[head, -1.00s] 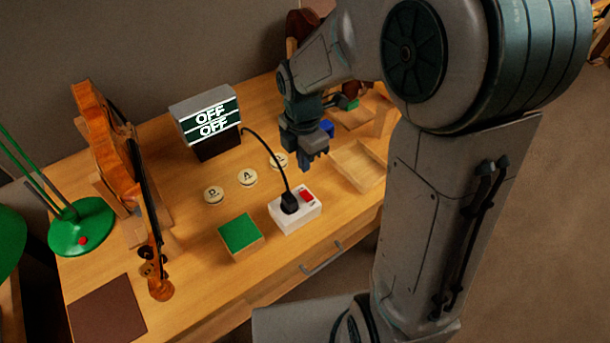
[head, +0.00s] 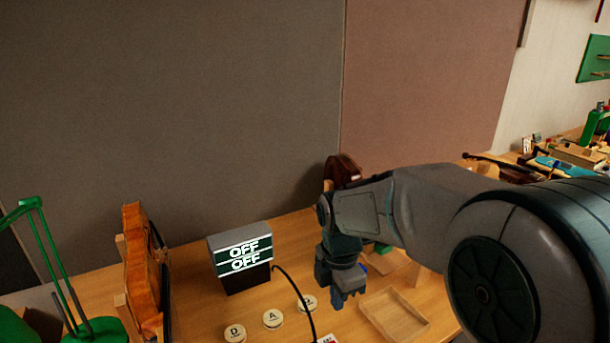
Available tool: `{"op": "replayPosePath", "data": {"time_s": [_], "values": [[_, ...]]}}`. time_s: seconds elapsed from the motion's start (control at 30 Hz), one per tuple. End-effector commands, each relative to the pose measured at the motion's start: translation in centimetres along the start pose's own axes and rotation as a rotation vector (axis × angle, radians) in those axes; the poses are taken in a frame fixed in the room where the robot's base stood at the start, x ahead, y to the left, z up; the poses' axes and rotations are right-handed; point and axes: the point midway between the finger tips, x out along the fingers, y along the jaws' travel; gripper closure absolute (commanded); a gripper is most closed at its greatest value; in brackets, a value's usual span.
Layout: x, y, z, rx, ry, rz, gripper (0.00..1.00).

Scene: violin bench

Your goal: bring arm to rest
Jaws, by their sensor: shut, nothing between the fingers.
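My gripper (head: 340,298) hangs fingers-down above the bench (head: 195,299), to the right of the display box. It is shut and holds nothing. My arm comes in from the right side of the head view, bent over the bench. What lies straight below the fingertips is partly hidden by the gripper.
A violin (head: 142,270) stands in a wooden holder at left, beside a green lamp (head: 35,240). Round lettered discs (head: 272,319) lie in front of the display box, near a black cable (head: 296,291). A shallow wooden tray (head: 396,316) lies right of my gripper.

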Motion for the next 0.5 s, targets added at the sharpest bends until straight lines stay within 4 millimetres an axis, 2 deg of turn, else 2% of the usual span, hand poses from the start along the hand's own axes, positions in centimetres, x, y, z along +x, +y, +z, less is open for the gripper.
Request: {"op": "replayPosePath", "data": {"time_s": [0.17,0.5], "values": [[-1.8,-2.6,0.6,0.323,-0.019,0.057,1.0],[-4.3,-8.9,1.4,1.11,0.027,0.196,1.0]]}}
